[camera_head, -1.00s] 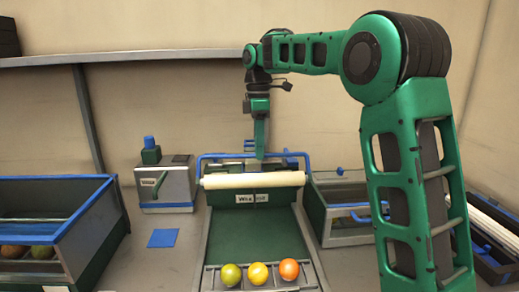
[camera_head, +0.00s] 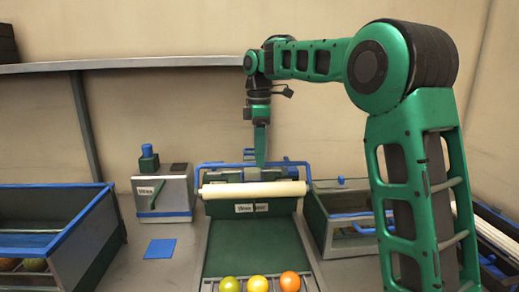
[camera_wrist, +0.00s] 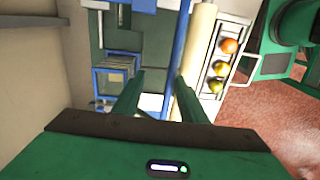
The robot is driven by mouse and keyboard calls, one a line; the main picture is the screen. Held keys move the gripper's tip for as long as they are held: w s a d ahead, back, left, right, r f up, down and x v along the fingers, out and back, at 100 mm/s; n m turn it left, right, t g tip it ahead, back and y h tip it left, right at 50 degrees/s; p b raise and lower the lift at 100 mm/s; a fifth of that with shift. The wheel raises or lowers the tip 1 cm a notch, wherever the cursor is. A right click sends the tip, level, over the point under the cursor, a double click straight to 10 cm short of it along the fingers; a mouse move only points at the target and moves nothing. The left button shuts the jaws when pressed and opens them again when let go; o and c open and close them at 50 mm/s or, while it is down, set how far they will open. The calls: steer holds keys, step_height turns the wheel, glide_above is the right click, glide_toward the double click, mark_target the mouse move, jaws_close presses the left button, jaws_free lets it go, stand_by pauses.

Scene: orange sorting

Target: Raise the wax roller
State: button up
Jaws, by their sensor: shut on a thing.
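The wax roller (camera_head: 254,189) is a long cream cylinder lying level across the top of the green sorting ramp (camera_head: 257,240). A blue bar frame (camera_head: 222,166) runs behind it and bends down to its ends. My gripper (camera_head: 261,164) points down at the middle of the blue bar, behind the roller. In the wrist view, my gripper's fingers (camera_wrist: 160,85) stand on either side of the blue bar (camera_wrist: 181,50), shut on it. The roller (camera_wrist: 197,45) shows beside the bar there. The exact contact of the fingertips is hard to see.
A blue-rimmed crate (camera_head: 75,230) stands left, and another bin (camera_head: 345,215) stands right. A grey dispenser box (camera_head: 163,190) and a blue pad (camera_head: 160,248) are left of the ramp.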

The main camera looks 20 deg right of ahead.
step_height(320, 180, up, 11)
steer(key=shift+w+f, duration=0.2)
steer(key=shift+w, duration=0.1)
steer(key=shift+s+d, duration=0.1)
steer(key=shift+d, duration=0.05)
stand_by(0.4)
steer(key=s+d+f+m, duration=0.7)
steer(key=s, duration=0.4)
steer(key=s+d+f+m, duration=0.6)
steer(key=s+d+m, duration=0.1)
steer(key=s, duration=0.3)
steer(key=s+d+f+m, duration=0.1)
steer(key=s+f+m, duration=0.3)
steer(key=s+f, duration=0.3)
steer(key=s+d+f+m, duration=0.2)
steer(key=s+f, duration=0.6)
steer(key=s, duration=0.4)
steer(key=shift+s+m, duration=0.15)
steer(key=shift+m, duration=0.75)
steer(key=shift+r, duration=0.1)
steer(key=shift+w+f, duration=0.25)
steer(key=shift+w, duration=0.4)
